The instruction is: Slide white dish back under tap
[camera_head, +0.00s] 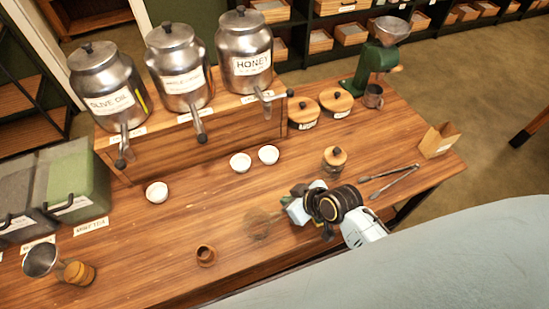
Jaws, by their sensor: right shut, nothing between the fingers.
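Three small white dishes are on the wooden counter (215,270). The left dish (157,192) is in front of and to the right of the olive oil tap (123,150). The middle dish (240,162) is right of the middle tap (200,130). The right dish (268,154) is close beside it, in front of the honey tap (266,103). My right gripper (293,211) is shut and empty, low over the counter and nearer to me than the dishes. It touches none of them. My left gripper is out of view.
Three metal urns, among them the honey urn (246,55), stand on a wooden stand (215,140). The counter between is mostly clear.

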